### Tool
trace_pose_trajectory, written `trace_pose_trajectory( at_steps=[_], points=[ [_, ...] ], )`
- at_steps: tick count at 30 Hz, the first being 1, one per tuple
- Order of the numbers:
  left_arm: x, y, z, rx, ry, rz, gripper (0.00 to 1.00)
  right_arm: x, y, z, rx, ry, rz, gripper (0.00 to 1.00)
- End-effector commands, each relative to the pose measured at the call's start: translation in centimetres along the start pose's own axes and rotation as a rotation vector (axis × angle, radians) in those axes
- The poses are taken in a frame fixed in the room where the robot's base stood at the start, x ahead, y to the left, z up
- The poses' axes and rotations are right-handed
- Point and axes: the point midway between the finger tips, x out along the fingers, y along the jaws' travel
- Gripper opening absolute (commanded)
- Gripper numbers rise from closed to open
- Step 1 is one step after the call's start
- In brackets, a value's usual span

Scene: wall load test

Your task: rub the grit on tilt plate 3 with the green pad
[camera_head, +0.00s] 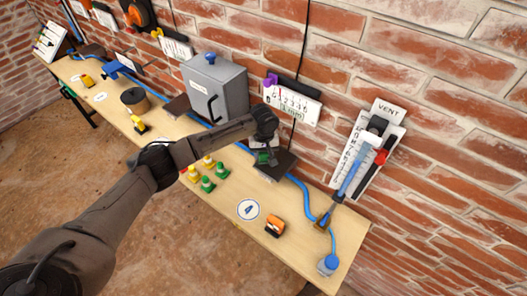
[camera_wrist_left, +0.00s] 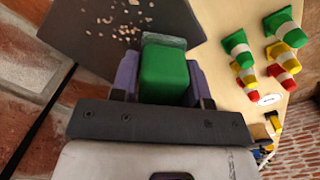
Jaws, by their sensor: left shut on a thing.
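My left gripper (camera_head: 264,153) is shut on the green pad (camera_wrist_left: 165,73), with a purple finger on each side of it in the left wrist view. The pad (camera_head: 263,158) is at the dark tilt plate (camera_head: 283,167) nearest the bench's right part. Pale grit (camera_wrist_left: 124,20) lies scattered on this plate (camera_wrist_left: 75,30), just beyond the pad's front edge. I cannot tell whether the pad touches the plate. The plate's number is not readable. My right gripper is not in view.
Several small green and yellow cones (camera_head: 208,184) stand left of the plate. A grey cabinet (camera_head: 228,88) stands behind. The brick wall (camera_head: 400,50) closes off the back.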

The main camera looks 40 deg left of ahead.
Motion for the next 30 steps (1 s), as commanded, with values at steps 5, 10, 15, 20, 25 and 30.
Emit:
trace_pose_trajectory(
  at_steps=[5,10,15,20,25,30],
  points=[
    [0.4,0.0,0.0,0.000,-0.001,0.000,0.23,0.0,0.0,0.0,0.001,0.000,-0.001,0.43],
    [0.4,0.0,0.0,0.000,0.000,0.000,0.23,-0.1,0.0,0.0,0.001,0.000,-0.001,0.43],
    [0.2,0.4,0.4,0.001,-0.001,0.000,0.23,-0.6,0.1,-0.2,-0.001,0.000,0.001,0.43],
    [0.0,1.2,1.1,0.001,-0.001,0.000,0.23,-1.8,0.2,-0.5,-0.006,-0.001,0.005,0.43],
    [-0.1,2.3,2.1,0.001,-0.001,0.000,0.23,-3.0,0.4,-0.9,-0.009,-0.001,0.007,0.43],
    [0.1,3.0,2.8,0.000,0.000,0.000,0.23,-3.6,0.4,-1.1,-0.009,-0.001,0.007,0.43]
  ],
)
